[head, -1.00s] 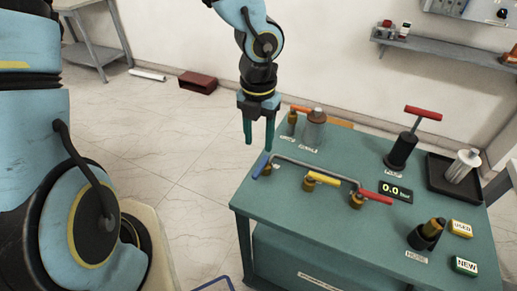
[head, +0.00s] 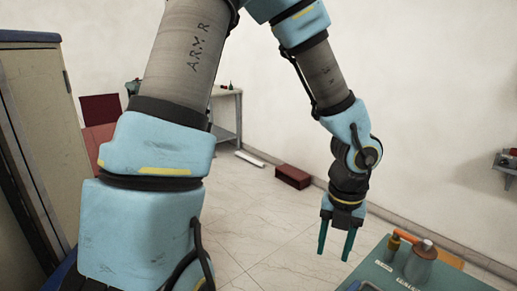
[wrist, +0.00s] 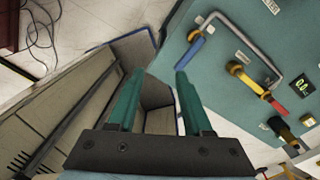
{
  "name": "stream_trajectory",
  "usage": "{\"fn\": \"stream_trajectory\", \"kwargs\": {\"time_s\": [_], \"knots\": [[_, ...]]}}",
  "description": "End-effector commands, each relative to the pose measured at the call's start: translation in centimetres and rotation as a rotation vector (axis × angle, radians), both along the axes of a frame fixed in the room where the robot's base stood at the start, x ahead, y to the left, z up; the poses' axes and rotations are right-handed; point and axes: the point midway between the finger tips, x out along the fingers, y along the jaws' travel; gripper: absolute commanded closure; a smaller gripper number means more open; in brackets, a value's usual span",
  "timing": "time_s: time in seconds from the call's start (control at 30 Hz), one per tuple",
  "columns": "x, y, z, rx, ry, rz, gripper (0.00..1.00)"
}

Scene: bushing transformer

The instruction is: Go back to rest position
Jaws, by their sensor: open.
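My gripper (head: 336,252) hangs from my arm in the head view, its two green fingers pointing down, apart and empty. It is left of the green table (head: 385,268), clear of it in the picture. In the wrist view my gripper (wrist: 157,72) is also open with nothing between the fingers. There the green table (wrist: 215,75) lies to the right, with a grey pipe (wrist: 240,38) and a blue-handled valve (wrist: 192,50) on it.
In the head view a red box (head: 292,177) lies on the floor by the wall. A cabinet (head: 40,130) stands at the left. A grey shelf (head: 507,165) hangs at the right. Tiled floor (head: 255,215) is open in the middle. The wrist view shows a yellow-handled valve (wrist: 245,77) and a display (wrist: 301,85).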

Motion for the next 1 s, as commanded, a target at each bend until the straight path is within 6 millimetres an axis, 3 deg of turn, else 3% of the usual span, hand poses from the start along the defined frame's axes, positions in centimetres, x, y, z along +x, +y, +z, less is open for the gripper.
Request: {"fn": "stream_trajectory", "kwargs": {"time_s": [0.1, 0.3, 0.6, 0.73, 0.77, 0.9, 1.0], "knots": [[2.6, 4.0, -0.5, 0.015, -0.029, 0.483, 0.5], [5.7, 10.4, -0.4, -0.001, -0.075, 1.343, 0.5], [8.1, 19.5, 0.5, -0.114, -0.088, 2.626, 0.5], [8.4, 22.4, 0.9, -0.177, -0.052, 3.07, 0.5], [8.4, 22.9, 1.0, 0.188, 0.041, -3.122, 0.5], [8.4, 24.4, 1.3, 0.192, 0.0, -2.872, 0.5], [8.4, 24.8, 1.4, 0.193, -0.011, -2.805, 0.5]]}}
